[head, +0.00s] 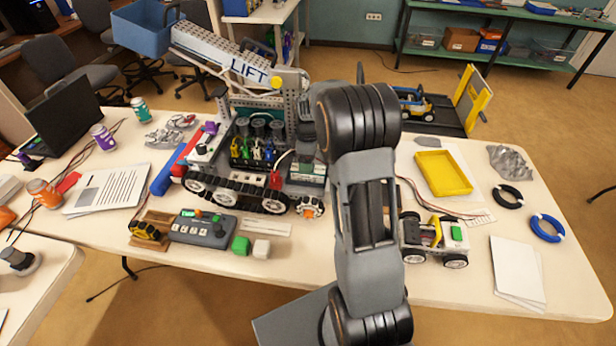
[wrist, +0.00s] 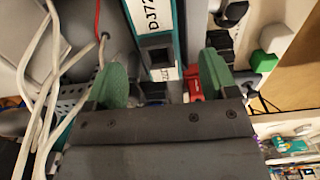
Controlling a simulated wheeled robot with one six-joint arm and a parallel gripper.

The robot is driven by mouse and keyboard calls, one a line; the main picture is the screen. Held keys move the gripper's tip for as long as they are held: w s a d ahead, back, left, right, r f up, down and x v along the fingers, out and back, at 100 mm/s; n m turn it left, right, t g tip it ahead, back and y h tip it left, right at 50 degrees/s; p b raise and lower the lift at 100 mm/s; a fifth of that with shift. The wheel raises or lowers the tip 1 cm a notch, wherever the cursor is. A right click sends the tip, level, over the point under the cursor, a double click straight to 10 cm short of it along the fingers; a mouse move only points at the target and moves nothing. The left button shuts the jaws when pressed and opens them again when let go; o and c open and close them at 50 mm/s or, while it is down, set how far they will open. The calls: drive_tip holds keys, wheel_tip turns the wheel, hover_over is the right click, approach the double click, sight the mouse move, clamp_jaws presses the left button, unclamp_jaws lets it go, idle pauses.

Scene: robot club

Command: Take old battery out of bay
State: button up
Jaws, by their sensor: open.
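A teal-and-white battery-like block (wrist: 152,18) with "DJ72" lettering and a dark socket shows in the wrist view. My gripper (wrist: 162,68) is open, its two green finger pads apart on either side of the block's near end. I cannot tell whether the pads touch it. A red connector (wrist: 193,84) lies beside the right pad. In the head view, a teal-and-white part (head: 306,168) sits at the right side of the tracked lift robot (head: 240,190), with a red connector (head: 276,180) in front.
White and red wires (wrist: 50,70) run along the left of the wrist view. A control box (head: 203,230), green block (head: 240,245) and white block (head: 261,248) stand before the lift robot. A small wheeled car (head: 435,238) and yellow tray (head: 443,173) are to the right.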

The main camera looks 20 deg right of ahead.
wheel_tip(320, 180, down, 4)
drive_tip(key=shift+b, duration=1.1)
drive_tip(key=shift+r, duration=0.1)
drive_tip(key=c, duration=1.4)
